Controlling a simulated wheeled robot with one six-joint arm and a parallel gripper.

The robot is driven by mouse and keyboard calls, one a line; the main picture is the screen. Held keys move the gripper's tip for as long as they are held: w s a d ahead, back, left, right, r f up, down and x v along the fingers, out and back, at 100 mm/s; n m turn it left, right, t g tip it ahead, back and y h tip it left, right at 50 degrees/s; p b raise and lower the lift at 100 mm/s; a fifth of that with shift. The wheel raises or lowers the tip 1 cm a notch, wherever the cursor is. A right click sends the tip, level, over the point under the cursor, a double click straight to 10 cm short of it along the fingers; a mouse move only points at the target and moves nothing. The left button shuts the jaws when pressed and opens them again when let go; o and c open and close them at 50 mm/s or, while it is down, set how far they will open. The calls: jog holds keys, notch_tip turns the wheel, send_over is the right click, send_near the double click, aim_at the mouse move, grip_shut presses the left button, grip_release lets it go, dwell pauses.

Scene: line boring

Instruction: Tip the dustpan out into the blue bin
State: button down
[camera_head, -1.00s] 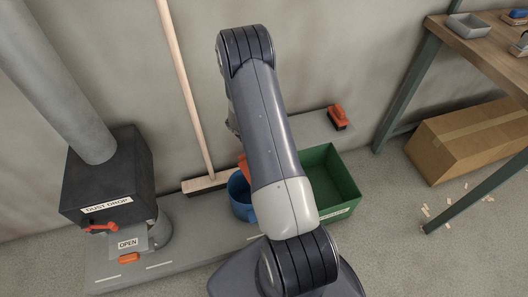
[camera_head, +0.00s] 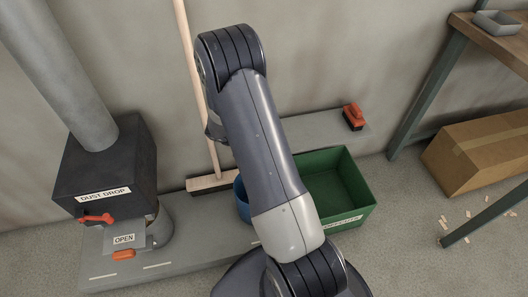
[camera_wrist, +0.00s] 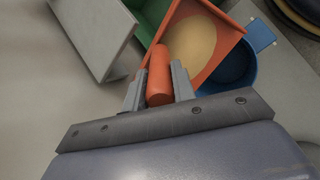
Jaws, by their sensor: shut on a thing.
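My gripper (camera_wrist: 158,88) is shut on the orange handle of the dustpan (camera_wrist: 222,52) in the wrist view. A tan heap of dust (camera_wrist: 190,42) lies in the pan. The blue bin (camera_wrist: 246,76) shows beside and beneath the pan, which covers part of its opening; I cannot tell the height between them. In the head view my arm hides the gripper and dustpan, and only the left side of the blue bin (camera_head: 241,197) shows.
A green bin (camera_head: 342,190) stands right of the blue bin. A broom (camera_head: 208,182) leans on the wall behind. The dust drop box (camera_head: 108,170) stands at left. A red-orange tool (camera_head: 353,117) lies on the grey ledge (camera_head: 305,130). A cardboard box (camera_head: 480,150) sits under the bench at right.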

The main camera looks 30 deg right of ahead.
jog(key=a+f+h+b, duration=0.1)
jog(key=a+h+b, duration=0.3)
jog(key=a+b, duration=0.2)
jog(key=shift+w+a+h+b, duration=0.3)
jog(key=shift+a+h+b, duration=0.1)
jog(key=shift+a, duration=0.35)
dwell(0.4)
